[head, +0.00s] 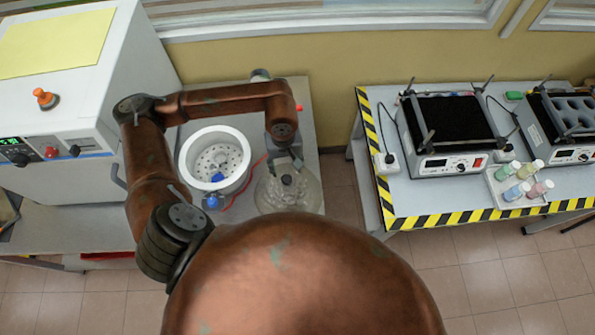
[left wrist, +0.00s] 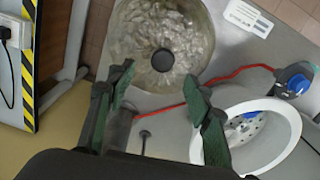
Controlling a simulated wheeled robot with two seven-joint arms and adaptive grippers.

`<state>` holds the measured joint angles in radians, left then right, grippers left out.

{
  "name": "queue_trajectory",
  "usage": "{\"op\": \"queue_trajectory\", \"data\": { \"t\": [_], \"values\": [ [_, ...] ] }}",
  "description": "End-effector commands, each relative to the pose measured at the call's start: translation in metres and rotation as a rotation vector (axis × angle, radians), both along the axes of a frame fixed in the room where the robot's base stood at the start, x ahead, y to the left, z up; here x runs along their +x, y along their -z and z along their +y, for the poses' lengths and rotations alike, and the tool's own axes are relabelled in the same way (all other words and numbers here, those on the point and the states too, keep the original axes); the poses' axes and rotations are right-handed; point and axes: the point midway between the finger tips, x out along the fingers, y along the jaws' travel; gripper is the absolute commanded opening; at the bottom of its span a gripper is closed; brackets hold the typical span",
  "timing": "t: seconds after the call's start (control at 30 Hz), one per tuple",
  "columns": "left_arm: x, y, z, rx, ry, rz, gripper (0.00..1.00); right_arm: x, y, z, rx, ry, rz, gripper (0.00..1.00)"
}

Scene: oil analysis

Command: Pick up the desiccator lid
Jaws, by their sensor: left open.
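The desiccator lid (head: 289,188) is a clear, glassy dome with a dark knob on top. It rests on the grey table to the right of the white desiccator bowl (head: 183,158), which stands uncovered with a perforated plate inside. My left gripper (head: 285,161) is over the lid's far side. In the left wrist view the lid (left wrist: 160,25) lies just beyond the two spread fingers of the gripper (left wrist: 160,92), with its knob (left wrist: 163,60) between their lines. The fingers are open and empty. The bowl (left wrist: 290,125) shows at the lower right there. My right gripper is not in view.
A white oven-like machine (head: 60,110) stands at the left. A red hose (head: 240,195) runs between bowl and lid. A second table (head: 430,200) with striped edges, hot plates (head: 450,130) and a tray of small bottles (head: 520,185) stands at the right, past a floor gap.

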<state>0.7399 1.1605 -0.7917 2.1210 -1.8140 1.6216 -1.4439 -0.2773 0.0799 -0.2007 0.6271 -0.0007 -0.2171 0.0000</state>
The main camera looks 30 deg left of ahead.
Motion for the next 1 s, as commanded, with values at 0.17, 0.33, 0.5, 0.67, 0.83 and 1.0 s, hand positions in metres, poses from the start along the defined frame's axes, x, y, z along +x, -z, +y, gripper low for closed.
{"op": "queue_trajectory", "data": {
  "t": [0.17,0.33,0.5,0.67,0.83,1.0],
  "values": [
    [-0.005,0.014,0.004,0.015,0.013,-0.005,0.47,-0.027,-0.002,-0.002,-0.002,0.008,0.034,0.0],
    [0.002,0.033,0.003,0.013,0.008,0.003,0.47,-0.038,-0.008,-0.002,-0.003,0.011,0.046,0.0],
    [0.007,0.059,-0.001,0.012,0.008,0.007,0.47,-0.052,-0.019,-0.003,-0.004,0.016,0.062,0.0],
    [0.007,0.077,-0.001,0.012,0.007,0.006,0.47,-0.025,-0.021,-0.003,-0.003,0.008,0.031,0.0],
    [0.008,0.08,-0.001,0.012,0.009,0.004,0.47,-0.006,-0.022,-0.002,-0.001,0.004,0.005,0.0],
    [0.008,0.079,-0.001,0.012,0.009,0.004,0.42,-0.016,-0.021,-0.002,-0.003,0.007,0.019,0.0]
  ]
}}
